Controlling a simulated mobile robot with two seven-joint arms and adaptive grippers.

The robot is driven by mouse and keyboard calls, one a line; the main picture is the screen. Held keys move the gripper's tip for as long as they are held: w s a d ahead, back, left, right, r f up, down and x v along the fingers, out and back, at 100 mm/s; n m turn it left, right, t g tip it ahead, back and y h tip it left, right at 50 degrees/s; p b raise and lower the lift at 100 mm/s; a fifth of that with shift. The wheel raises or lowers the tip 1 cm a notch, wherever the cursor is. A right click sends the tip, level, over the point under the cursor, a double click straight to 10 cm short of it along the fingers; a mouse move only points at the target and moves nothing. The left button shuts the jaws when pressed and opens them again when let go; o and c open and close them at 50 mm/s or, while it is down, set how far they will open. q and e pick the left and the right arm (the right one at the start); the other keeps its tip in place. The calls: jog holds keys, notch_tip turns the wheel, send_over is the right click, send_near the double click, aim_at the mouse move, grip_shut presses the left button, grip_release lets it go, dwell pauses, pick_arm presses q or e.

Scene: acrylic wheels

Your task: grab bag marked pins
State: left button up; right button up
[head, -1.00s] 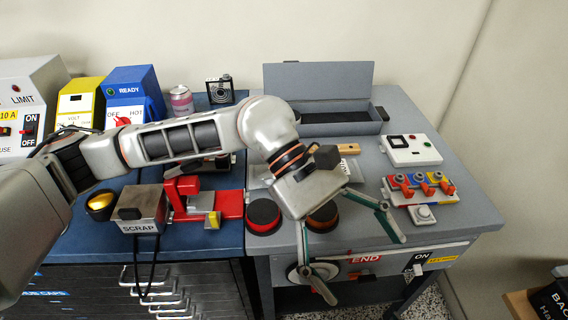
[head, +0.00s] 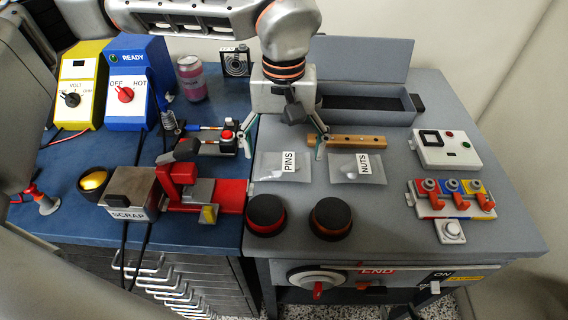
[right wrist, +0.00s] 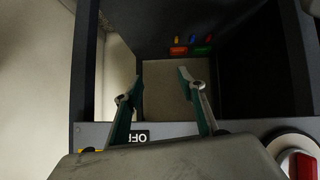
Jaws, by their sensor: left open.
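The clear bag marked PINS (head: 270,173) lies flat on the grey bench top, near its left edge, with its label up. My left gripper (head: 283,149) is open and empty, pointing down just behind the bag in the picture. Its fingertips show either side of the bag's far edge; I cannot tell its exact height. My right gripper (right wrist: 160,76) is open and empty in the right wrist view. It faces the bench's front and the dark space below.
A similar bag marked NUTS (head: 350,170) lies to the right. A wooden bar (head: 352,141) is behind the bags. Black round knobs, one red-based (head: 266,213) and one orange-based (head: 330,217), stand in front. An open grey box (head: 362,118) is at the back.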

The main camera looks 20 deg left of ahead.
aim_at(283, 165)
pick_arm(q)
notch_tip(283, 165, down, 5)
jog(key=shift+a+r, duration=0.1)
jog(key=shift+a, duration=0.05)
jog(key=c, duration=1.2)
